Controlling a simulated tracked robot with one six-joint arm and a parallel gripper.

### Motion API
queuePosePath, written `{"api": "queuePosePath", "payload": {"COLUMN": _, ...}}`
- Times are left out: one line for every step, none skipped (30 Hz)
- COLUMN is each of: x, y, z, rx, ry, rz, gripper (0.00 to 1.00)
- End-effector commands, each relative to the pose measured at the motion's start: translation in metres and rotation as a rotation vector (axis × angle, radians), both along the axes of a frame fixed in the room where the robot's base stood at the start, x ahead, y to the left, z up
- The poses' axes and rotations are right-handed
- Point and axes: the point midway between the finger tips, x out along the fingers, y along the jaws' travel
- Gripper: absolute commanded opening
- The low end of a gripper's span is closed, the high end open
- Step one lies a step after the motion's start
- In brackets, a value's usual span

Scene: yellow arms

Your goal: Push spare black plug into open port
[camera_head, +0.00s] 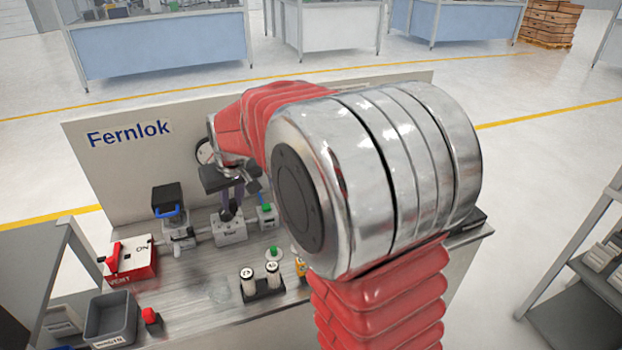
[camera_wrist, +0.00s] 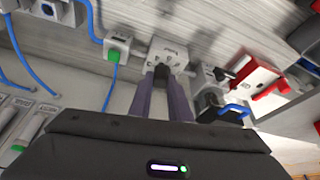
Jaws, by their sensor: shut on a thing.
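My gripper (camera_head: 230,200) is over the white block (camera_head: 231,231) on the bench. It is shut on a small black plug (camera_head: 227,213) that points down at the block's top. In the wrist view my gripper (camera_wrist: 162,78) has its two long fingers reaching to the plug (camera_wrist: 159,68) at the face of the white block (camera_wrist: 172,52). The plug's lower end is hidden, so I cannot tell how deep it sits. The port itself is covered by the plug and fingers.
A green-fitted block (camera_head: 267,215) with a blue tube stands close right of the white block. A black-topped valve with a blue handle (camera_head: 168,209) stands left. A red switch box (camera_head: 131,262), grey bin (camera_head: 111,316) and white cylinders (camera_head: 261,281) stand nearer.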

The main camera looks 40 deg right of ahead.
Motion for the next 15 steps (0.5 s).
{"api": "queuePosePath", "payload": {"x": -0.002, "y": -0.019, "z": 0.001, "rx": 0.000, "ry": 0.000, "rz": -0.022, "gripper": 0.00}}
{"api": "queuePosePath", "payload": {"x": -0.003, "y": -0.029, "z": 0.002, "rx": 0.000, "ry": 0.001, "rz": -0.032, "gripper": 0.00}}
{"api": "queuePosePath", "payload": {"x": -0.005, "y": -0.044, "z": 0.003, "rx": -0.001, "ry": 0.001, "rz": -0.046, "gripper": 0.00}}
{"api": "queuePosePath", "payload": {"x": -0.007, "y": -0.055, "z": 0.003, "rx": 0.000, "ry": 0.001, "rz": -0.057, "gripper": 0.00}}
{"api": "queuePosePath", "payload": {"x": -0.008, "y": -0.065, "z": 0.004, "rx": 0.000, "ry": 0.001, "rz": -0.067, "gripper": 0.00}}
{"api": "queuePosePath", "payload": {"x": -0.011, "y": -0.079, "z": 0.005, "rx": 0.000, "ry": 0.001, "rz": -0.081, "gripper": 0.00}}
{"api": "queuePosePath", "payload": {"x": -0.013, "y": -0.090, "z": 0.006, "rx": 0.000, "ry": 0.001, "rz": -0.091, "gripper": 0.00}}
{"api": "queuePosePath", "payload": {"x": -0.016, "y": -0.101, "z": 0.006, "rx": 0.000, "ry": 0.001, "rz": -0.102, "gripper": 0.00}}
{"api": "queuePosePath", "payload": {"x": -0.020, "y": -0.115, "z": 0.007, "rx": -0.001, "ry": 0.001, "rz": -0.115, "gripper": 0.00}}
{"api": "queuePosePath", "payload": {"x": -0.023, "y": -0.125, "z": 0.008, "rx": -0.002, "ry": 0.001, "rz": -0.125, "gripper": 0.00}}
{"api": "queuePosePath", "payload": {"x": -0.026, "y": -0.135, "z": 0.008, "rx": -0.001, "ry": 0.001, "rz": -0.136, "gripper": 0.00}}
{"api": "queuePosePath", "payload": {"x": -0.031, "y": -0.149, "z": 0.009, "rx": -0.002, "ry": 0.001, "rz": -0.149, "gripper": 0.00}}
{"api": "queuePosePath", "payload": {"x": -0.034, "y": -0.158, "z": 0.010, "rx": -0.001, "ry": 0.001, "rz": -0.158, "gripper": 0.00}}
{"api": "queuePosePath", "payload": {"x": -0.037, "y": -0.167, "z": 0.010, "rx": -0.002, "ry": 0.001, "rz": -0.166, "gripper": 0.00}}
{"api": "queuePosePath", "payload": {"x": -0.042, "y": -0.178, "z": 0.011, "rx": -0.002, "ry": 0.000, "rz": -0.177, "gripper": 0.00}}
